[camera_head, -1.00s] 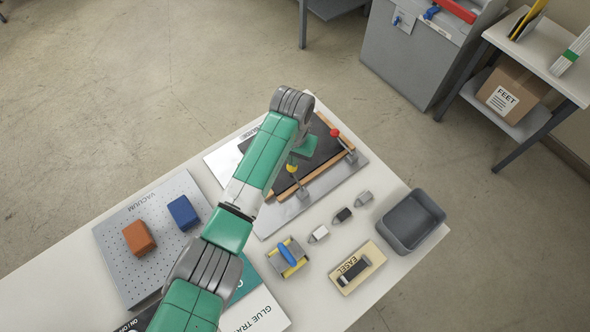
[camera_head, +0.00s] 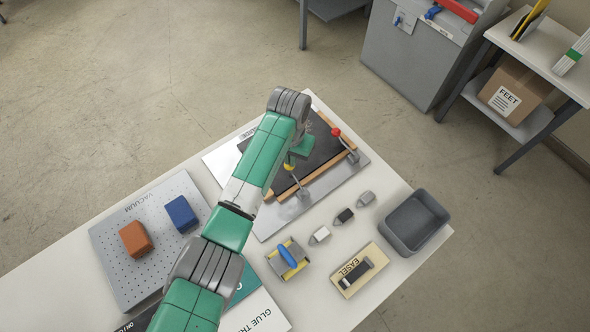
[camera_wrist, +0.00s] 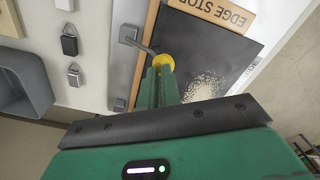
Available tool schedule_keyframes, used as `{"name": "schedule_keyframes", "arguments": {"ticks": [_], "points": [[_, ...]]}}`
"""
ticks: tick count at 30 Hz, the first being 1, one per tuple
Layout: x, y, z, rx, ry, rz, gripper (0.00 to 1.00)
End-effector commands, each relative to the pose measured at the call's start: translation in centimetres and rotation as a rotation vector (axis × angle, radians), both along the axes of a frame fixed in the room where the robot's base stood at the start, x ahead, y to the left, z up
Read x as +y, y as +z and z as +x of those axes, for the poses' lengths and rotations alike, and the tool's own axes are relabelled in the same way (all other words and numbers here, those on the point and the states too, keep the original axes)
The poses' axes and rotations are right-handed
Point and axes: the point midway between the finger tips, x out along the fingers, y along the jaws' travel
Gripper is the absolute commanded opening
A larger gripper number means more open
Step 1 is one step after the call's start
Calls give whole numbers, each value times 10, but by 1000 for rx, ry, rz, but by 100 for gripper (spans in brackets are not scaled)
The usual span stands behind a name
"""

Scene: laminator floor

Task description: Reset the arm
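My gripper (camera_head: 293,158) hangs over the clamp board on the table, at the end of my green and grey arm. In the wrist view its two green fingers (camera_wrist: 160,88) are close together with only a thin gap. A yellow ball knob (camera_wrist: 163,62) on a metal clamp lever shows right at the fingertips; whether they touch it I cannot tell. I see nothing held between the fingers. In the head view the yellow knob (camera_head: 289,166) is just below the gripper. A red-knobbed clamp (camera_head: 336,132) stands to its right.
A dark sheet (camera_wrist: 215,65) with pale grains lies on the board beside the wooden edge stop (camera_wrist: 225,12). Nearby are a grey bin (camera_head: 440,212), an easel block (camera_head: 348,284), small grey pieces, a blue-handled tool (camera_head: 288,256), and orange (camera_head: 136,239) and blue (camera_head: 181,213) blocks on the vacuum plate.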

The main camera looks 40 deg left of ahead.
Motion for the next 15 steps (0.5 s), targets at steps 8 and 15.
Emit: {"name": "schedule_keyframes", "arguments": {"ticks": [8,15], "points": [[2,-16,-1,8,-2,-7,0],[3,-11,0,4,-1,-5,0]]}}
